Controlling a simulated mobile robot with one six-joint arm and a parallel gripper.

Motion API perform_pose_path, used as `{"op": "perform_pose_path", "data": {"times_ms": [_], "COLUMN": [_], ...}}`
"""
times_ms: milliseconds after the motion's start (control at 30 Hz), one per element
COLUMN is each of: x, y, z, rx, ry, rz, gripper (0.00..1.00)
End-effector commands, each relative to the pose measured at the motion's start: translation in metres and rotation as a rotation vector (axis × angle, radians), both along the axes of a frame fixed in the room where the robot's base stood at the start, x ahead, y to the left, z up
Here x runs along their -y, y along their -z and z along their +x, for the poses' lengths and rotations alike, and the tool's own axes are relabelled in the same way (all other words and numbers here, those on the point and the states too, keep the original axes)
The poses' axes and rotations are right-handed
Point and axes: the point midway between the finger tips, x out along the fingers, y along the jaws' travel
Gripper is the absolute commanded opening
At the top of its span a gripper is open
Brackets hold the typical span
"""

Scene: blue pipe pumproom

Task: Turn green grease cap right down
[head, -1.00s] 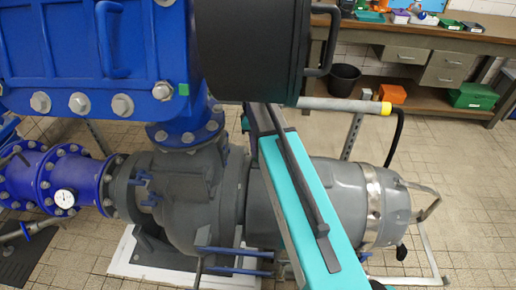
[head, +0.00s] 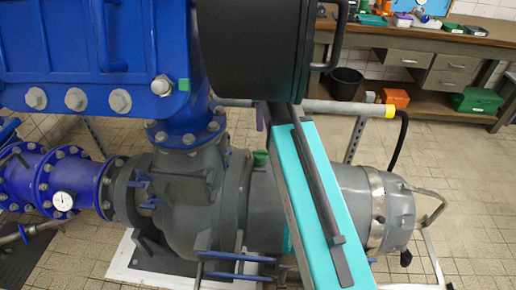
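A small green cap (head: 260,158) stands on top of the grey pump housing (head: 190,200), just left of my teal arm link. A second small green piece (head: 183,85) sits at the right end of the blue flange's bolt row. I cannot tell from this view which of the two is the grease cap. My teal arm link crosses in front of the grey motor body and hides part of it. I cannot make out my gripper or its fingertips.
A large black cylinder (head: 255,60) with a handle hangs over the pump. A grey rail with a yellow end (head: 389,111) runs behind the motor. A workbench (head: 440,42) stands at the back right. Tiled floor (head: 465,170) is clear at the right.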

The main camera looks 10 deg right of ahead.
Motion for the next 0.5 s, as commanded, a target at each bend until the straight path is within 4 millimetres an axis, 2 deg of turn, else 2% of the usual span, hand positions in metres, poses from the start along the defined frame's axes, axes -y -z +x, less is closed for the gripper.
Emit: {"op": "perform_pose_path", "data": {"times_ms": [267,500], "x": [-0.001,-0.001], "y": [0.018,0.046], "z": [-0.001,-0.001], "rx": [-0.002,-0.002], "ry": [0.000,-0.001], "rz": [0.000,0.000], "gripper": [0.27,0.27]}}
